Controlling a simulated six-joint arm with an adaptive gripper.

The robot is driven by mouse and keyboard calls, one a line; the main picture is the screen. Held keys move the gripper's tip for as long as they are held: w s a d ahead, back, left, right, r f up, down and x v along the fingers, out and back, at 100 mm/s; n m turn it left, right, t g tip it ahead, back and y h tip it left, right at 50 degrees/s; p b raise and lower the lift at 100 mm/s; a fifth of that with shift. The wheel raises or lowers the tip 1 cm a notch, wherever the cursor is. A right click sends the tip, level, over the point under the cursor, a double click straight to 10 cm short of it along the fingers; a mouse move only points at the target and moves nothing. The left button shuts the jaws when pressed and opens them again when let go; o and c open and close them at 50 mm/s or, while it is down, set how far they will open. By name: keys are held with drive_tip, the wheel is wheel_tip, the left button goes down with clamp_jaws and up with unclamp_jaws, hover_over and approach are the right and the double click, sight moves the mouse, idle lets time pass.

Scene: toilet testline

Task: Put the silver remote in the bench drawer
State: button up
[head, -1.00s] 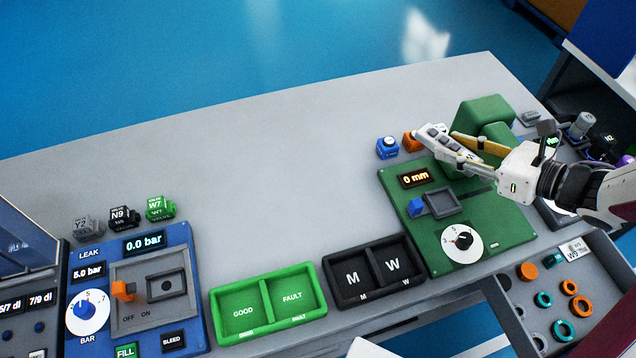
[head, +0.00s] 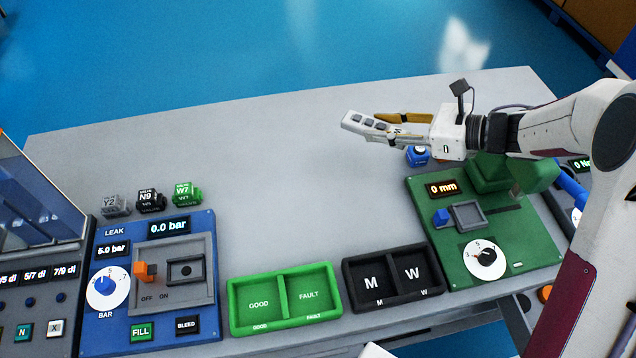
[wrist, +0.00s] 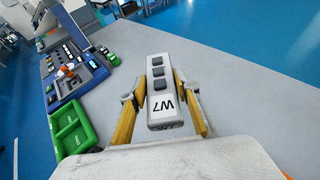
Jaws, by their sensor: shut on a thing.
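The silver remote (head: 360,122) has dark square buttons and is held out in the air above the back middle of the bench. In the wrist view the remote (wrist: 158,70) shows several dark buttons and a "W7" mark on its near end. My gripper (head: 392,127) is shut on it, with a yellow finger on each side in the wrist view (wrist: 161,97). The bench drawer (head: 515,318) is at the lower right. Only a sliver of it and an orange ring show, as my arm covers the rest.
A green panel (head: 536,255) with a dial sits at the right. A black M/W tray (head: 393,300), a green GOOD/FAULT tray (head: 283,322) and a blue leak panel (head: 205,325) line the front. Small valve blocks (head: 150,200) stand at left. The bench middle is bare.

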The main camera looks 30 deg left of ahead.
drive_tip(key=s+a+f+n+g+h, duration=0.1)
drive_tip(key=s+a+f+n+g, duration=0.2)
drive_tip(key=f, duration=0.5)
drive_tip(key=shift+s+a+g, duration=0.25)
drive_tip(key=shift+s+g, duration=0.05)
drive_tip(key=shift+s, duration=0.25)
drive_tip(key=shift+f, duration=0.1)
hover_over(351, 191)
drive_tip(key=shift+f, duration=3.1)
drive_tip(key=shift+f, duration=1.9)
drive_tip(key=shift+f, duration=0.15)
